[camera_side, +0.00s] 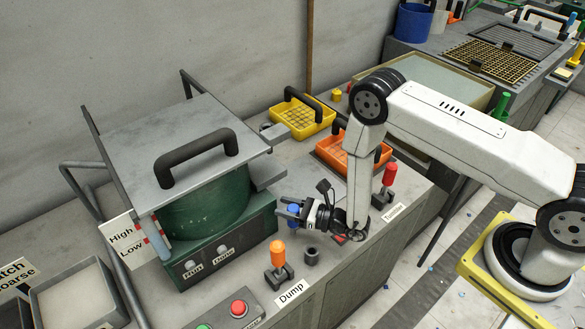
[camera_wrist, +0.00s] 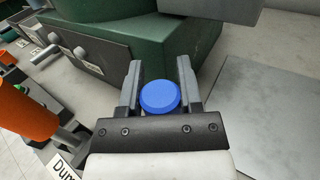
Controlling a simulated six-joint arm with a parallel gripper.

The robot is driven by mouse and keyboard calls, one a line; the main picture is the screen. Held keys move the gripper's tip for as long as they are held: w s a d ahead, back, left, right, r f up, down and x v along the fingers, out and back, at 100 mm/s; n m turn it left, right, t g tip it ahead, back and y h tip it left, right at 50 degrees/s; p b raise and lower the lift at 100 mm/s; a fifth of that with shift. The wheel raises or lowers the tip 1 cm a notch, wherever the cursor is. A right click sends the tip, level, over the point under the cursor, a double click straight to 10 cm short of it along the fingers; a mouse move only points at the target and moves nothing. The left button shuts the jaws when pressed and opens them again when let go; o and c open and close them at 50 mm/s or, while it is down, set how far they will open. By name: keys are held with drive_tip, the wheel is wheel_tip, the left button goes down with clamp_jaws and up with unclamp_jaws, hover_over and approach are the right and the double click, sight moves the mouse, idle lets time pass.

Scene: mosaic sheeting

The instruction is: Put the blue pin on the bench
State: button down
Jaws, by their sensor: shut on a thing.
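The blue pin (camera_side: 293,209) is between the fingers of my gripper (camera_side: 288,212) in the side view. In the wrist view, the pin's round blue top (camera_wrist: 160,97) shows between the two grey fingers of my gripper (camera_wrist: 160,82), which is shut on it. The pin's lower part is hidden. My gripper is over the grey bench (camera_side: 296,158), just right of the green machine base. I cannot tell how far the pin is above the bench top.
A green machine (camera_side: 205,205) with a lid and handle stands left. An orange-handled lever (camera_side: 278,256), a small dark socket (camera_side: 311,256) and a red-handled lever (camera_side: 388,183) stand near the front edge. Yellow (camera_side: 302,116) and orange (camera_side: 343,151) trays lie behind.

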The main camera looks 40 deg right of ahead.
drive_tip(key=shift+f, duration=0.7)
drive_tip(key=shift+c, duration=1.4)
unclamp_jaws()
drive_tip(key=shift+f, duration=0.1)
drive_tip(key=v, duration=1.2)
